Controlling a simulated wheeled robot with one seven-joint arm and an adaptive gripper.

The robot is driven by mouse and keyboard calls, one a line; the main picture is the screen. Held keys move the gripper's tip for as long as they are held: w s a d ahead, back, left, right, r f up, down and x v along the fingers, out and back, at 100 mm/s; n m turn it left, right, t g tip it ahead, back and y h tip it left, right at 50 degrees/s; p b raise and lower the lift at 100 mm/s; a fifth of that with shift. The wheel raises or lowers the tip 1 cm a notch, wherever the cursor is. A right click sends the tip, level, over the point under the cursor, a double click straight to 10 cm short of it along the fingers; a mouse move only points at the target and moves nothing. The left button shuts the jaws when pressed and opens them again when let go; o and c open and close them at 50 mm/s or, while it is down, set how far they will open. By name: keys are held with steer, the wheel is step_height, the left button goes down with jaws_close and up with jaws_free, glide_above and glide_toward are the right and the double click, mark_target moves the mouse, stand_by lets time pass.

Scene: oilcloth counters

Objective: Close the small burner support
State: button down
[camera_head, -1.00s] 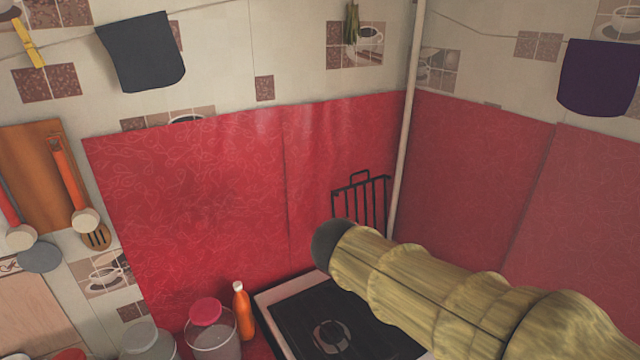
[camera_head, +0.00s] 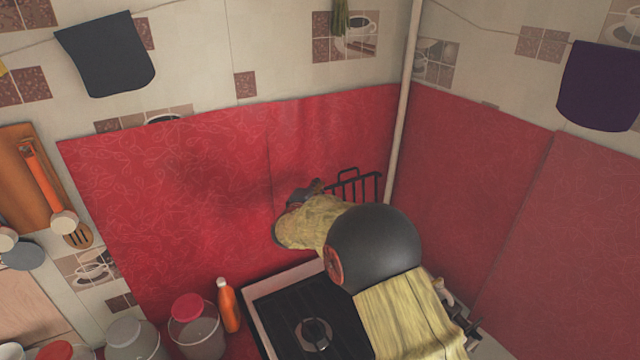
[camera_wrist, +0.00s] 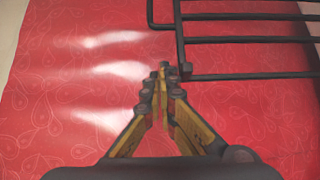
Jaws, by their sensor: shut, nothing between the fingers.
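The small burner support is a black barred rack (camera_head: 362,188) that stands raised against the red oilcloth behind the stove. In the wrist view its bars (camera_wrist: 245,41) fill the upper right. My gripper (camera_head: 312,186) is at the left side of the rack in the head view, close to the wall. In the wrist view my gripper (camera_wrist: 160,70) has its fingertips together and empty, just beside a corner of the rack. I cannot tell whether they touch it. My arm hides the rack's lower right part and some of the stove.
The stove (camera_head: 264,318) has a dark top with a burner (camera_head: 314,333). An orange bottle (camera_head: 228,306) and a jar with a red lid (camera_head: 195,328) stand left of it. A pale pipe (camera_head: 401,120) runs up the corner. Red oilcloth (camera_head: 170,200) covers the walls.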

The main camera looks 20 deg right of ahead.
steer(key=x, duration=0.7)
steer(key=shift+w+d+p, duration=0.2)
steer(key=shift+w+p, duration=0.1)
steer(key=shift+d, duration=0.15)
steer(key=shift+s+d+r, duration=0.1)
steer(key=shift+s+d, duration=0.1)
steer(key=shift+s, duration=0.4)
steer(key=shift+s+d+r, duration=0.15)
steer(key=shift+s, duration=0.45)
steer(key=shift+s+d+r, duration=0.1)
steer(key=shift+s+d, duration=0.1)
steer(key=shift+s, duration=0.4)
